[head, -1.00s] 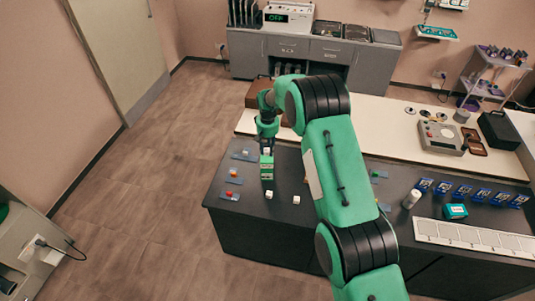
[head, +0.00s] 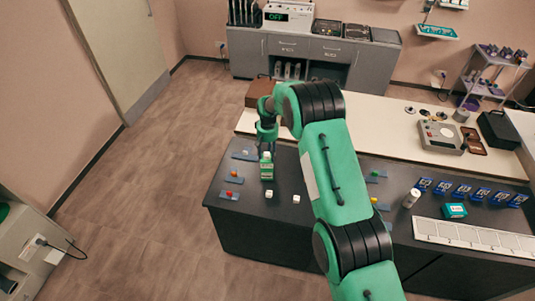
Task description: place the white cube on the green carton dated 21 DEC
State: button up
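A small green carton (head: 266,172) stands upright on the dark table; its date is too small to read. A white cube (head: 266,156) shows at the carton's top, directly under my gripper (head: 267,149). The cube appears to touch the carton's top. My gripper points down over the carton, and its fingertips are too small to show whether they still clasp the cube. Two other white cubes, one just in front of the carton (head: 268,194) and one to its right (head: 296,198), lie on the table. A second green carton (head: 455,210) lies at the right.
Blue pads with small orange (head: 235,174) and red (head: 229,193) objects lie left of the carton. A white cylinder (head: 411,198), a numbered strip (head: 470,236) and several blue cards stand at the right. The table front near the loose cubes is clear.

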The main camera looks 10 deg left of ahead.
aim_at(268, 153)
jog(key=shift+r, duration=0.2)
notch_tip(268, 153, up, 12)
jog(key=b, duration=0.1)
jog(key=shift+b, duration=0.4)
dwell(0.4)
dwell(0.6)
